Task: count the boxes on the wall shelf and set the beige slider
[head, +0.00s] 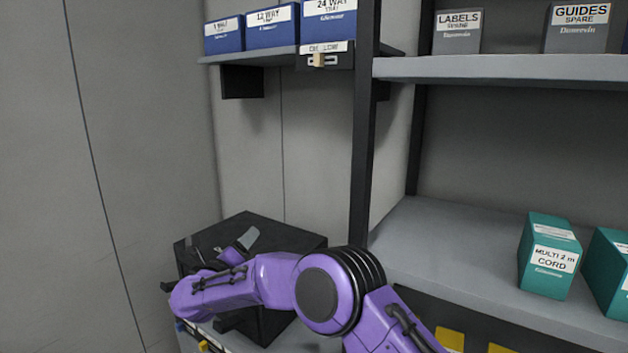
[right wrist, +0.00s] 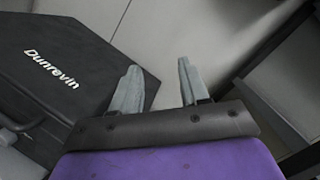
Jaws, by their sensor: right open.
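The wall shelf (head: 240,55) is at the upper left in the head view. It carries three blue boxes: a small one (head: 224,36), a "12 WAY" box (head: 272,27) and a "24 WAY" box (head: 328,20), whose top is cut off. A dark plate under the shelf's right end has a small label and a white slot. The beige slider (head: 319,60) sits near the middle of that slot. My right gripper (head: 245,240) is well below the shelf, over the black case. It shows open and empty in the right wrist view (right wrist: 158,78). My left gripper is not in view.
The black case (head: 290,244) marked "Dunrevin" stands below the wall shelf; it also shows in the right wrist view (right wrist: 50,70). A dark upright post (head: 366,140) borders the grey rack (head: 480,68), which holds grey and teal boxes (head: 548,257). The space between case and wall shelf looks free.

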